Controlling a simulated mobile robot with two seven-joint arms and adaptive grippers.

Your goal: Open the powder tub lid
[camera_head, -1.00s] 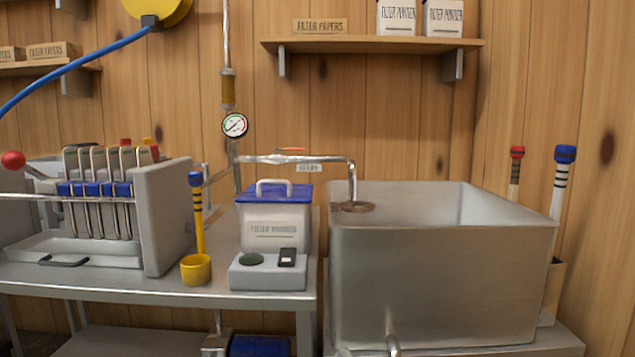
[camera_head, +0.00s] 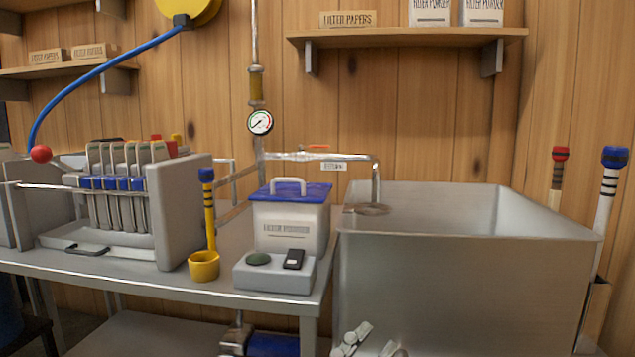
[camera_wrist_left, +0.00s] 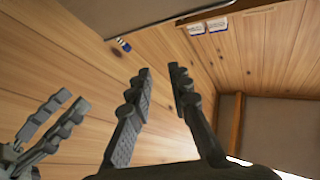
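The powder tub (camera_head: 290,228) is a white box with a label, standing on the steel bench in the head view. Its blue lid (camera_head: 318,190) lies on top, closed, with a pale arched handle (camera_head: 287,182). My left gripper (camera_head: 377,338) shows only partly at the bottom edge of the head view, in front of the steel tank and well below and right of the tub. In the left wrist view its two dark fingers (camera_wrist_left: 159,72) stand apart with nothing between them. My right gripper (camera_wrist_left: 72,100) shows at the left of that view, its fingers apart and empty.
A grey scale (camera_head: 276,271) stands just in front of the tub. A yellow cup with a blue-capped stick (camera_head: 204,265) and a filter press (camera_head: 180,210) are to the left. A large steel tank (camera_head: 460,270) is right of it. A pipe spout (camera_head: 376,182) runs behind the tub.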

